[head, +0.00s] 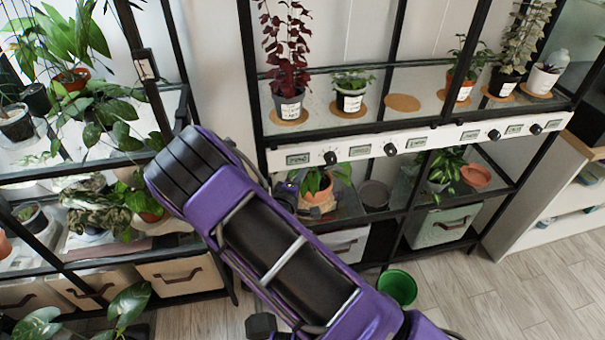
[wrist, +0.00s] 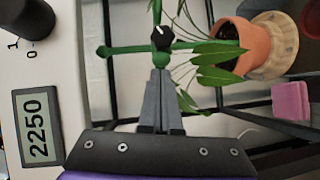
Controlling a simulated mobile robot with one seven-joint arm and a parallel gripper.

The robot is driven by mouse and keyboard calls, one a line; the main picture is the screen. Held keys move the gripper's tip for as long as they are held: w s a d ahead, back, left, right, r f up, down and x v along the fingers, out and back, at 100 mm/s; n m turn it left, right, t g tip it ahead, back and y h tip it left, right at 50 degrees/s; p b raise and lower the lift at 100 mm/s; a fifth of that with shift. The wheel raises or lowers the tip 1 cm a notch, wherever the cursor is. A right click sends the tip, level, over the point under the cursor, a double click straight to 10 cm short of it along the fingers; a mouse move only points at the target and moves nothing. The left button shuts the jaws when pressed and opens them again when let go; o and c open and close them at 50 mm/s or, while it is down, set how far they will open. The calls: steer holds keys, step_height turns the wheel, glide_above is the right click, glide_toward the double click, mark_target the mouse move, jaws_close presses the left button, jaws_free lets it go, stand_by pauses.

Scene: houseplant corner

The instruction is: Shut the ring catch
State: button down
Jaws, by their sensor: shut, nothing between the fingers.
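A green bar (wrist: 125,49) crosses the upper part of the wrist view, with a black knob-like piece (wrist: 161,38) where a green upright meets it. This looks like the ring catch on a plant support; I cannot tell whether it is open or shut. My gripper (wrist: 160,72) is shut and empty, its fingertips right by the black piece; I cannot tell whether they touch. A leafy plant in a terracotta pot (wrist: 252,45) stands to the right. In the head view the pot (head: 318,196) is on the lower shelf, and my arm partly hides that area.
A control strip (head: 375,147) with knobs and displays runs above the lower shelf. Its display (wrist: 38,127) reading 2250 and a dark knob (wrist: 27,18) are close at left in the wrist view. A grey pot (head: 374,194) stands beside the plant. A green bucket (head: 398,287) is on the floor.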

steer(key=shift+w+d+n+t+y, duration=0.15)
steer(key=shift+d+n+y, duration=0.4)
steer(key=shift+n+y, duration=0.45)
steer(key=shift+w+d+n+t+y, duration=0.15)
steer(key=shift+d+n+y, duration=0.45)
steer(key=shift+y, duration=0.7)
steer(key=shift+s+a, duration=0.1)
